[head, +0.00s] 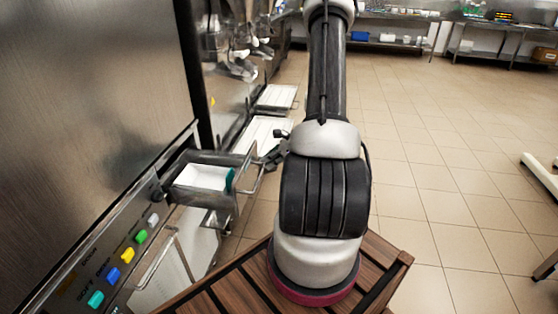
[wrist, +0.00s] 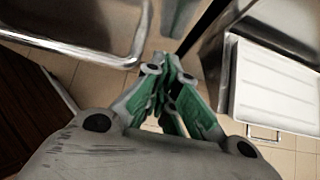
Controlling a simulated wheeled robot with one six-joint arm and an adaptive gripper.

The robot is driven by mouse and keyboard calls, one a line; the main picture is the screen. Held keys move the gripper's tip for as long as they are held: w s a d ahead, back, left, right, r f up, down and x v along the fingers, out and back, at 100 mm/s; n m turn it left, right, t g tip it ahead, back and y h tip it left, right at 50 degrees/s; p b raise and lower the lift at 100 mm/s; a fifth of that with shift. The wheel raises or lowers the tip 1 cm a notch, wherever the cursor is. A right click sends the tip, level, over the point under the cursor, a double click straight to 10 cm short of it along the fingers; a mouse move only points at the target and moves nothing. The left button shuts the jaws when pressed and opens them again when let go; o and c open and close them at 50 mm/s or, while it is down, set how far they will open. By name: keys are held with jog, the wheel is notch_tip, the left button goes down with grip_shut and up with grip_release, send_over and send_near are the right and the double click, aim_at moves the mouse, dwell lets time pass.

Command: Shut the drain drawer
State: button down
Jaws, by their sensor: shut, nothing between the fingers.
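The drain drawer (head: 245,183) stands pulled out from the metal machine at the left in the head view. It holds a white insert, with a teal piece at its outer end. A metal bar handle (head: 259,178) sticks out from its front. My gripper (head: 272,158) is partly hidden by my arm, close to the handle and the drawer front; I cannot tell whether they touch. In the wrist view my gripper (wrist: 172,68) shows green fingers brought together and empty. A curved metal bar (wrist: 130,55) lies at the upper left there, apart from the fingers.
Coloured buttons (head: 127,254) line the machine's front panel. A white tray (wrist: 275,85) lies right of the fingers in the wrist view. Further white trays (head: 276,97) stand along the machines. Slatted wood (head: 225,292) lies below my arm. Tiled floor is open to the right.

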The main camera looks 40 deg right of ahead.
aim_at(204, 153)
jog(key=shift+w+a, duration=0.1)
jog(key=shift+a, duration=0.15)
jog(key=shift+a, duration=0.1)
jog(key=shift+w+a, duration=0.35)
jog(key=shift+w, duration=0.1)
jog(key=w+a, duration=0.4)
jog(key=w, duration=0.2)
jog(key=w+a, duration=0.5)
jog(key=w, duration=0.1)
jog(key=w+a, duration=0.4)
jog(key=w, duration=0.1)
jog(key=shift+w+a, duration=0.4)
jog(key=shift+w+a+r, duration=0.1)
jog(key=shift+w+a, duration=0.15)
jog(key=shift+w, duration=0.15)
